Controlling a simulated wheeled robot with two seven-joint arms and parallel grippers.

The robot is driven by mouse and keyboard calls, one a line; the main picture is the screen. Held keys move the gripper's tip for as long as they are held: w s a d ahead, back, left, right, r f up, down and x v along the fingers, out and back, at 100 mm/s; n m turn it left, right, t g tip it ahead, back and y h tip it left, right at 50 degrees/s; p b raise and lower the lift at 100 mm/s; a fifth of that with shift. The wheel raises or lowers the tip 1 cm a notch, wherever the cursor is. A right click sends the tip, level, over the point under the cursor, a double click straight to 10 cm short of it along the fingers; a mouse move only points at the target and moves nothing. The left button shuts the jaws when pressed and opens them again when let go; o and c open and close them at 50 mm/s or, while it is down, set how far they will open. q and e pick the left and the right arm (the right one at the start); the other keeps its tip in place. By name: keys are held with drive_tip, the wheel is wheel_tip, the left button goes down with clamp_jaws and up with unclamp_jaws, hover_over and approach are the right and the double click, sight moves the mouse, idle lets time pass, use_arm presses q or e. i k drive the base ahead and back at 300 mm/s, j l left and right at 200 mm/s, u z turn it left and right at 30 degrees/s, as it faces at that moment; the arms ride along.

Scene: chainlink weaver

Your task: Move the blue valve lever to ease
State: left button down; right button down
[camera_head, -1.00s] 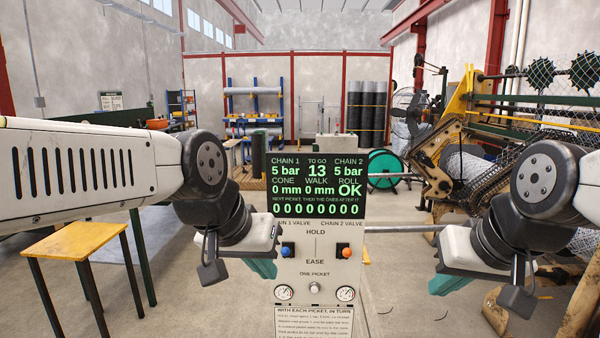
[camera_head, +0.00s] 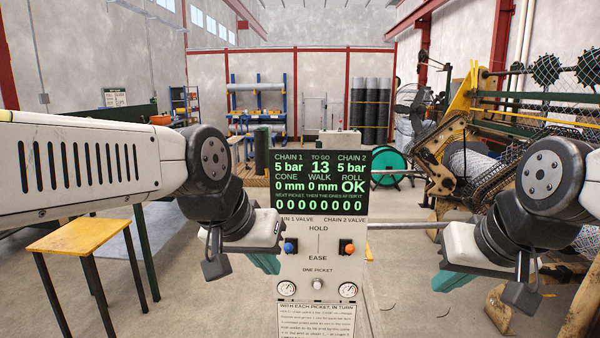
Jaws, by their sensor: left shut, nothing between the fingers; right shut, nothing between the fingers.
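The control panel (camera_head: 318,268) stands upright in front of me. Its blue valve lever (camera_head: 289,247) is at the left under the "CHAIN 1 VALVE" label, up near the HOLD marking and above EASE. An orange lever (camera_head: 348,248) is at the right under "CHAIN 2 VALVE". The display (camera_head: 319,183) reads 5 bar for both chains and 13 to go. My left gripper (camera_head: 265,263) is shut and empty, with its teal fingers just left of and below the blue lever. No contact with the lever shows. My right gripper (camera_head: 459,284) is shut and empty, well right of the panel.
A "one picket" button (camera_head: 317,284) and two gauges (camera_head: 287,288) sit low on the panel. A yellow-topped table (camera_head: 82,234) stands at the left. The weaving machine with mesh (camera_head: 480,170) fills the right. Open floor lies behind the panel.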

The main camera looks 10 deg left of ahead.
sight(288, 246)
drive_tip(key=i+j, duration=0.15)
drive_tip(key=j, duration=0.25)
drive_tip(key=i+j+u, duration=0.1)
drive_tip(key=j, duration=0.3)
drive_tip(key=i+j, duration=0.25)
drive_tip(key=i+j+u, duration=0.1)
drive_tip(key=j, duration=0.4)
drive_tip(key=i, duration=0.1)
